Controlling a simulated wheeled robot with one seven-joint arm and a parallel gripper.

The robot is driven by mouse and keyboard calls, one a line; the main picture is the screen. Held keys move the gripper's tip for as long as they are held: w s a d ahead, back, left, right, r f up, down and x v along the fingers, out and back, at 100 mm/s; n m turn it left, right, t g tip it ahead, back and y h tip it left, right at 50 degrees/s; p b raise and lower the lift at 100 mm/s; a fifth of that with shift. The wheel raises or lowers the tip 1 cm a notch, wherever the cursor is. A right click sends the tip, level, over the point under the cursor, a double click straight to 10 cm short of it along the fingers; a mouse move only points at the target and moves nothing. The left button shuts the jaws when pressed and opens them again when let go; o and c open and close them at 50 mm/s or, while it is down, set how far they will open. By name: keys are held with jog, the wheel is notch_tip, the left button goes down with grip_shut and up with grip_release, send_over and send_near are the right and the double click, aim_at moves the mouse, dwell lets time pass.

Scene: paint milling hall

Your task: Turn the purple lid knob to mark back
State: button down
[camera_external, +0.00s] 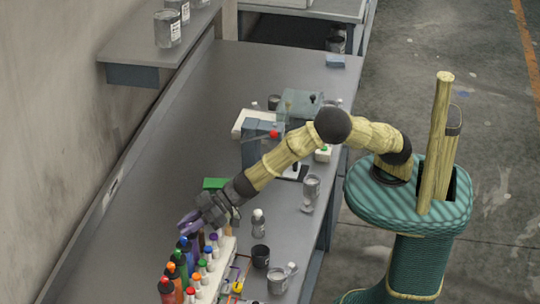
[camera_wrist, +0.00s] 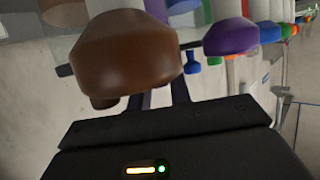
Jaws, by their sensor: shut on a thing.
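My gripper (camera_external: 196,219) is low over the far end of a row of bottles, with a purple piece (camera_external: 187,223) at its tip; I take this to be the purple lid knob. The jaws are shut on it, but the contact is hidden. In the wrist view a large brown cap (camera_wrist: 125,52) is close to the camera and covers my fingertips. A separate purple cap (camera_wrist: 231,36) shows to its right, apart from the jaws. No mark can be made out in either view.
Large bottles, including a red one (camera_external: 167,289), stand in a row beside a white rack (camera_external: 225,258) of small bottles. A black cup (camera_external: 260,256) and a clear jar (camera_external: 277,283) stand to the right. A green block (camera_external: 214,183) lies behind my gripper.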

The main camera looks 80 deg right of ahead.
jog(key=shift+r+n+g+y, duration=0.1)
jog(key=shift+n+g+y, duration=0.3)
jog(key=shift+n, duration=0.1)
jog(key=c, duration=1.3)
grip_release()
jog(key=shift+s+a, duration=0.1)
